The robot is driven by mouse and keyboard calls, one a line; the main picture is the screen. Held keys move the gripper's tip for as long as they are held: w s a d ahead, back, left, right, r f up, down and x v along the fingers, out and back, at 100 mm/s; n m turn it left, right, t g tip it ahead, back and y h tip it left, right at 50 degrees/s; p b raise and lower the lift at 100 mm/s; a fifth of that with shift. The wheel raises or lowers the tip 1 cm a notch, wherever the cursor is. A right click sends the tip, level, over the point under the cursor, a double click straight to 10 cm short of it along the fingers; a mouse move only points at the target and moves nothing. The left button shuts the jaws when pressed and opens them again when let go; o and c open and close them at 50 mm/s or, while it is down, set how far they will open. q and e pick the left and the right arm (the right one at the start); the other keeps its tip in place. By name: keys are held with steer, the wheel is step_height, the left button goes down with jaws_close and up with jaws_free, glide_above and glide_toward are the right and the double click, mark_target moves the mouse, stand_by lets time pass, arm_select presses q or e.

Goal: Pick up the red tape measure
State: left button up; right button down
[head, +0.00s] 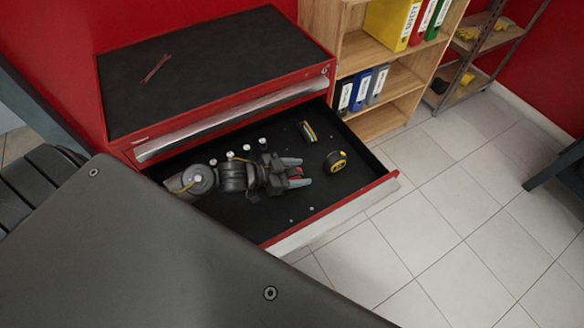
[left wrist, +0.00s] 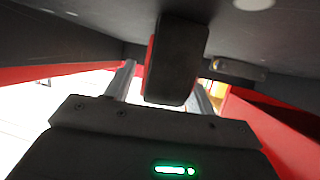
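The red tape measure (head: 294,172) shows as a small red patch between the fingers of my left gripper (head: 299,171), low in the open drawer. In the left wrist view, a dark block with a red edge (left wrist: 177,60), which looks like the tape measure, stands between the two fingers. My left gripper (left wrist: 163,88) has its fingers spread on either side of it. A gap shows beside the left finger; the right finger is partly hidden behind the block. Most of the tape measure is hidden in the head view. My right gripper is not in view.
The drawer (head: 335,207) belongs to a red tool cabinet (head: 225,65). A yellow and black tape measure (head: 336,162) and a striped item (head: 308,131) lie right of my gripper. Several small pale pieces lie behind my arm. A binder shelf (head: 375,51) stands behind; tiled floor is open at right.

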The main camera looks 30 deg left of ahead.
arm_select(q)
jaws_close()
steer(key=shift+r, duration=0.5)
steer(key=s+d+r+p, duration=0.1)
steer(key=s+d+r, duration=0.1)
steer(key=s+r, duration=0.4)
steer(key=s+d+r+p, duration=0.2)
steer(key=s+d+r, duration=0.1)
steer(key=s+r, duration=0.3)
steer(key=shift+s+d, duration=0.35)
